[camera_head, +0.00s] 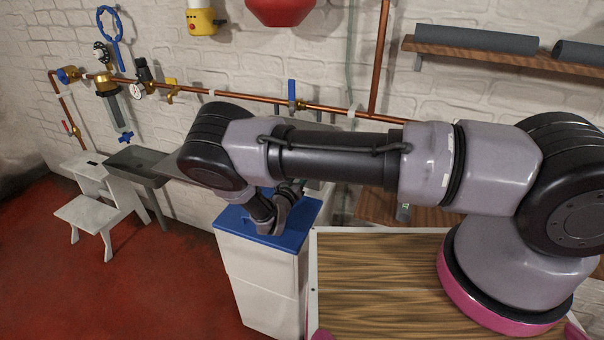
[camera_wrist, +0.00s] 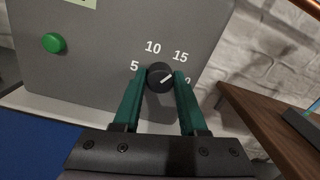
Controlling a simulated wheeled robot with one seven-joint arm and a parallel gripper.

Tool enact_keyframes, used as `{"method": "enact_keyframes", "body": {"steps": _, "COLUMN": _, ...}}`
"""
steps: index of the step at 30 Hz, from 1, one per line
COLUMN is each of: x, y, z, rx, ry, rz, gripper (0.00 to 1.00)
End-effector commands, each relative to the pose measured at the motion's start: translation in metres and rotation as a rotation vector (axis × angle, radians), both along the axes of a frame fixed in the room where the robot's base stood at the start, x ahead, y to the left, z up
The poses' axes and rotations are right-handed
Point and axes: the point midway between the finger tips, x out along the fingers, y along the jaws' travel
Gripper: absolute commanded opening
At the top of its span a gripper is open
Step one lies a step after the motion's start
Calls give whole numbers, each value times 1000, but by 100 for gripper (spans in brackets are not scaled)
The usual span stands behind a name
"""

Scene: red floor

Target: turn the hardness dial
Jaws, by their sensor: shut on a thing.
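The hardness dial (camera_wrist: 160,76) is a round black knob with a white pointer line, on the front of a grey panel (camera_wrist: 100,60) in the wrist view. The numbers 5, 10 and 15 are printed around it, and a further number at right is partly hidden by a finger. The white line points to the upper right. My gripper (camera_wrist: 158,88) has its green fingers on either side of the dial, shut on it. In the head view my arm hides the dial and most of the grey unit.
A green button (camera_wrist: 54,43) sits left on the panel. A blue top (camera_head: 272,228) covers the white cabinet (camera_head: 258,275). A wooden shelf (camera_wrist: 265,125) is close at right. Copper pipes (camera_head: 250,98) run along the brick wall. A white step stool (camera_head: 95,210) stands at left.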

Motion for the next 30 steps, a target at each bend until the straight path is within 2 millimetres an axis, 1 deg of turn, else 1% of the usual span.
{"method": "enact_keyframes", "body": {"steps": 6, "x": -1, "y": 0, "z": -1, "rx": -32, "ry": 12, "rz": 0, "gripper": 0}}
{"method": "enact_keyframes", "body": {"steps": 18, "x": -1, "y": 0, "z": -1, "rx": -35, "ry": 14, "rz": 0, "gripper": 0}}
{"method": "enact_keyframes", "body": {"steps": 19, "x": -1, "y": 0, "z": -1, "rx": -35, "ry": 14, "rz": 0, "gripper": 53}}
{"method": "enact_keyframes", "body": {"steps": 20, "x": -1, "y": 0, "z": -1, "rx": -35, "ry": 14, "rz": 0, "gripper": 65}}
{"method": "enact_keyframes", "body": {"steps": 21, "x": 0, "y": 0, "z": 0, "rx": -35, "ry": 14, "rz": 0, "gripper": 72}}
{"method": "enact_keyframes", "body": {"steps": 30, "x": -1, "y": 1, "z": 0, "rx": -35, "ry": 14, "rz": 0, "gripper": 72}}
